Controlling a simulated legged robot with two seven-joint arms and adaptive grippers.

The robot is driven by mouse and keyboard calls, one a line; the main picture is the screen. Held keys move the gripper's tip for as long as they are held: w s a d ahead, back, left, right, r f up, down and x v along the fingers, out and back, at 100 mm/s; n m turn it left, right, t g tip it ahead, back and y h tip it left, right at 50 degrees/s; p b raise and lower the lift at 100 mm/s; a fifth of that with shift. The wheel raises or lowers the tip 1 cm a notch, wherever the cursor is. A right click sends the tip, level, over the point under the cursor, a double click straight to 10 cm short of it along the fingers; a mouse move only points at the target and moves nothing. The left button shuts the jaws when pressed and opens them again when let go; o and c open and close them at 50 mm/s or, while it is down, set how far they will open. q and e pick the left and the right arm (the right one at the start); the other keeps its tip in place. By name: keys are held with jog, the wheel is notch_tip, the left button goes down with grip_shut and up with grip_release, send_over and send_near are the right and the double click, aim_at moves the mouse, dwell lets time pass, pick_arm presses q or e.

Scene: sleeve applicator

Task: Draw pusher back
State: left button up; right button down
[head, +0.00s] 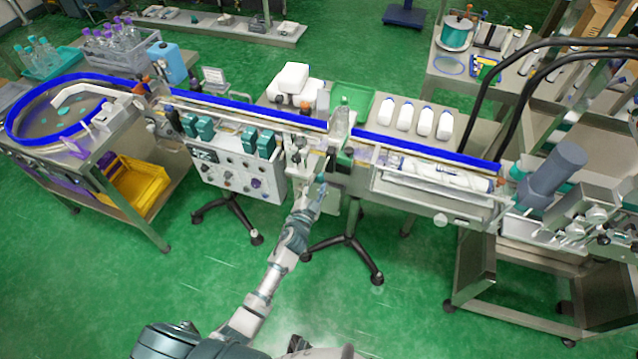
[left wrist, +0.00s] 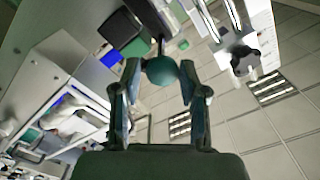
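My left gripper (head: 319,186) reaches up to the front of the machine, just below the gap between the two blue-edged conveyor sections. In the left wrist view my left gripper (left wrist: 162,64) has its two fingers apart, one on each side of a round teal knob (left wrist: 162,71). The knob sits on a dark stem and seems to be the pusher's handle. Narrow gaps seem to show between fingertips and knob; firm contact is not clear. In the head view the knob is too small to make out. My right gripper is not in view.
A clear bottle (head: 341,119) stands upright at the conveyor gap. Black wheeled feet (head: 347,243) stand below. The green floor in front is free.

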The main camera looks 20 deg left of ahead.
pick_arm(q)
jog(key=shift+o, duration=1)
jog(key=shift+f, duration=0.1)
jog(key=shift+w, duration=0.1)
jog(key=shift+a, duration=0.1)
jog(key=s, duration=1.2)
jog(key=shift+a, duration=0.15)
